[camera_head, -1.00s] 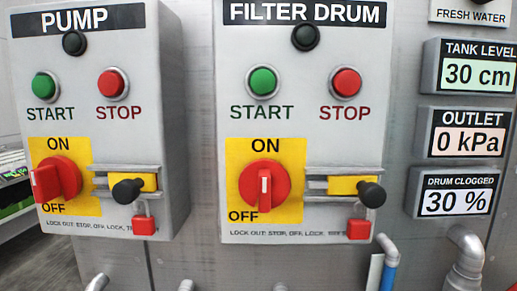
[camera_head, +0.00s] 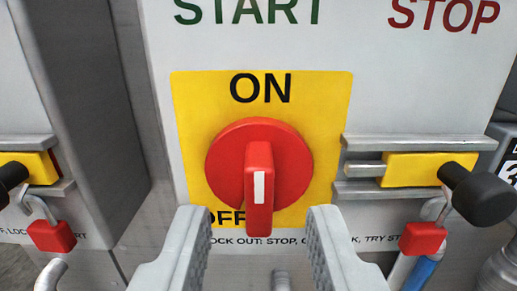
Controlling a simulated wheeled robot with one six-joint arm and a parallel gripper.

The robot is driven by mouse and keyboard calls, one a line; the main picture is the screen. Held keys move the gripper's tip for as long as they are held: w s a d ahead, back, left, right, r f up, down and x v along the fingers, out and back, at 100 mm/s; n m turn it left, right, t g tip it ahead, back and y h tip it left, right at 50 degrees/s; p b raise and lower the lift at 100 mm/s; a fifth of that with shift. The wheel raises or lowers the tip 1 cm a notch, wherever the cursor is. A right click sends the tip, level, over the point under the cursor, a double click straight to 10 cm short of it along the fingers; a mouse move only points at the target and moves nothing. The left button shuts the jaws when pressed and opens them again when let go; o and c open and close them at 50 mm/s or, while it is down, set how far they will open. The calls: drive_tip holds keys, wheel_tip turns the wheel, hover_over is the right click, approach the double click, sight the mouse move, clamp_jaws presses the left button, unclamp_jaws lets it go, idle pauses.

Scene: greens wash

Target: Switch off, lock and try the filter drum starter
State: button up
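The filter drum starter's red rotary switch (camera_head: 218,160) sits on a yellow plate (camera_head: 330,95) marked ON at the top and OFF at the lower left. Its handle stands upright in the picture, with a white mark on its face. My gripper (camera_head: 262,218) is open and empty; its fingers spread either side of the handle's lower end, apart from it. To the right is a yellow slide bolt (camera_head: 415,168) with a black knob (camera_head: 482,193). A red padlock (camera_head: 423,238) hangs by its shackle below the bolt. The lower plate and text are partly hidden by my fingers.
START and STOP lettering shows at the top; the buttons are out of view. At the left edge the neighbouring starter has its own yellow bolt (camera_head: 38,166) and red padlock (camera_head: 52,236). Pipes (camera_head: 420,272) run below the box at right.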

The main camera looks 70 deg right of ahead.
sight(259, 202)
drive_tip(key=shift+x, duration=1.6)
clamp_jaws()
